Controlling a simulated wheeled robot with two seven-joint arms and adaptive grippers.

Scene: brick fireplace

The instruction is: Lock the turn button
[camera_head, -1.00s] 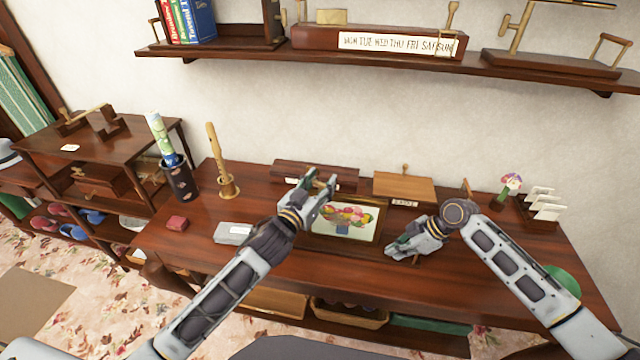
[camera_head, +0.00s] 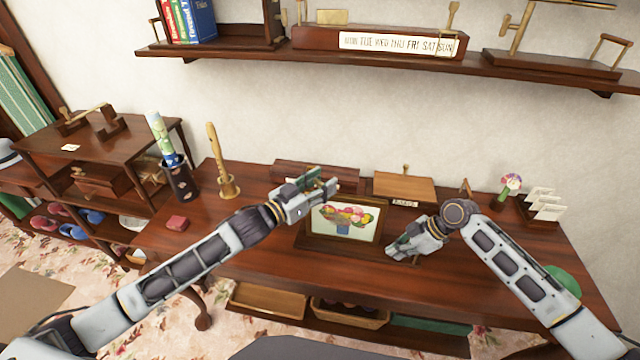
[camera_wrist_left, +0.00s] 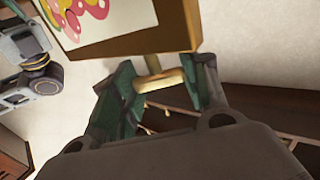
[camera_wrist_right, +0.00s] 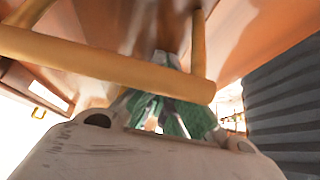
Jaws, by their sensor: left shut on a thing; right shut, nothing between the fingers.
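The picture frame (camera_head: 344,222), showing a colourful picture, stands on the desk between my grippers. In the left wrist view, its thick wooden edge (camera_wrist_left: 150,45) carries a small light-wood turn button (camera_wrist_left: 160,80) on a short stem. My left gripper (camera_head: 329,188) is at the frame's upper left and is shut on the turn button; its fingers also show in the left wrist view (camera_wrist_left: 165,85). In the head view the button is hard to make out. My right gripper (camera_head: 396,250) is shut and empty, low beside the frame's right side.
A wooden box (camera_head: 404,188) and a long dark box (camera_head: 316,174) stand behind the frame. A tall wooden pipe (camera_head: 217,160) and a red block (camera_head: 177,223) are at left. A shelf (camera_head: 390,56) hangs above. A light-wood bar (camera_wrist_right: 110,65) crosses close before the right wrist camera.

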